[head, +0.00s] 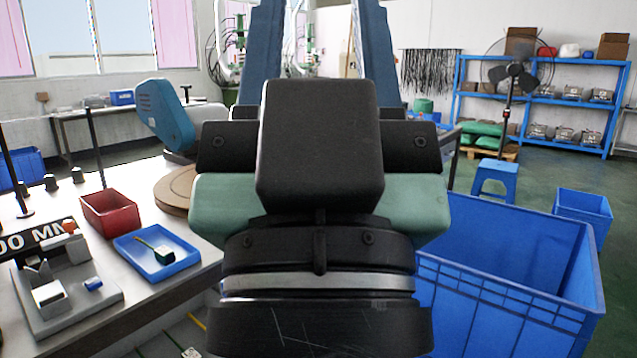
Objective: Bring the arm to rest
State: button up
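Black and green links of my own arm fill the middle of the head view, close to the camera. My gripper does not show; the links may hide it, so I cannot tell whether it is open or holds anything. The links hide part of the grey workbench (140,292) and the floor behind them.
A large blue crate (500,290) stands close at right. A blue stool (494,180) and open green floor lie beyond.

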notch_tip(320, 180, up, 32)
jog(key=p, duration=2.9)
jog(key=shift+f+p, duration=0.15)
jog(key=shift+p, duration=0.2)
